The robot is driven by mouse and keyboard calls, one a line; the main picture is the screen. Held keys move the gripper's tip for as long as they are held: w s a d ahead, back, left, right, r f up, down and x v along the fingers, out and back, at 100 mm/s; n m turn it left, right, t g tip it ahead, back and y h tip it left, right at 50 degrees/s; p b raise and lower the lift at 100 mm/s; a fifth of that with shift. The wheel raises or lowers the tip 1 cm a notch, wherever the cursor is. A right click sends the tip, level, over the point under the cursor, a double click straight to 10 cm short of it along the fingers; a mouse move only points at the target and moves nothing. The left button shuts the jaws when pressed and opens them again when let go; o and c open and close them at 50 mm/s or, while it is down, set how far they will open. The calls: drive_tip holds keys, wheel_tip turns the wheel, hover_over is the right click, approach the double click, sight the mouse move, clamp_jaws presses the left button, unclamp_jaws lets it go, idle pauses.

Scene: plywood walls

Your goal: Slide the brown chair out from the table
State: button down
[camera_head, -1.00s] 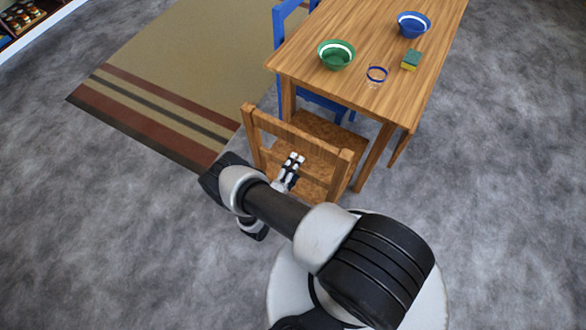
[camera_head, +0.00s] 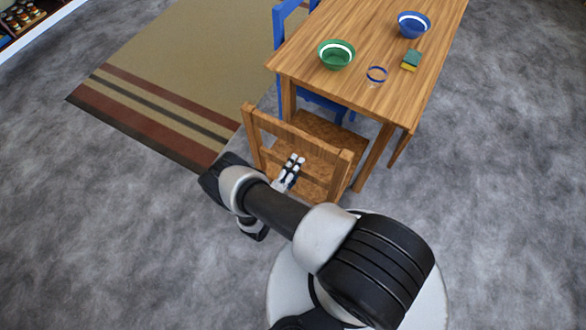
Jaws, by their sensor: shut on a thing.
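The brown wooden chair (camera_head: 300,138) stands at the near end of the wooden table (camera_head: 350,25), its backrest toward me and the far part of its seat under the table edge. My gripper (camera_head: 294,165) is at the middle of the chair's backrest, with its fingers close together. It is shut on the backrest. My arm hides the lower near part of the chair, and the exact contact is too small to see clearly.
On the table are a green bowl (camera_head: 337,54), a blue bowl (camera_head: 413,24), a blue-rimmed glass (camera_head: 376,75) and a sponge (camera_head: 411,60). A blue chair (camera_head: 280,22) stands at the table's left side. A striped rug (camera_head: 165,80) lies to the left. Grey floor is clear on the right.

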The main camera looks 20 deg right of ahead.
drive_tip(key=shift+r, duration=0.25)
drive_tip(key=shift+w+r+p, duration=0.1)
drive_tip(key=shift+r+p, duration=1.1)
drive_tip(key=shift+p, duration=0.1)
drive_tip(key=shift+a, duration=0.15)
